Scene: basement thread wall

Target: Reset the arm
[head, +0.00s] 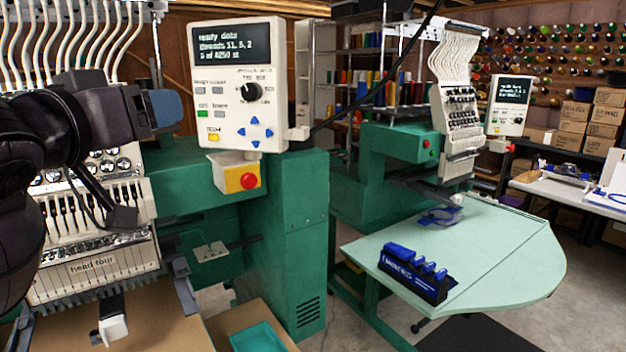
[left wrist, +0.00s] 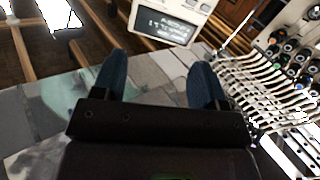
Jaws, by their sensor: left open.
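My left arm comes in from the left in the head view. My left gripper (head: 168,108) is held in front of the near embroidery machine, at the left of its control panel (head: 238,85). Its blue-grey fingers show at the panel's left side. In the left wrist view my left gripper (left wrist: 160,82) has its two blue fingers spread apart with nothing between them. The control panel (left wrist: 165,22) shows beyond the fingers there, tilted. My right gripper is in neither view.
White thread tubes (head: 85,35) hang close behind my left arm. The machine head labelled "head four" (head: 95,262) is below it. A pale green table (head: 480,255) holds a dark rack with blue items (head: 412,275). A second machine (head: 390,155) stands behind it.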

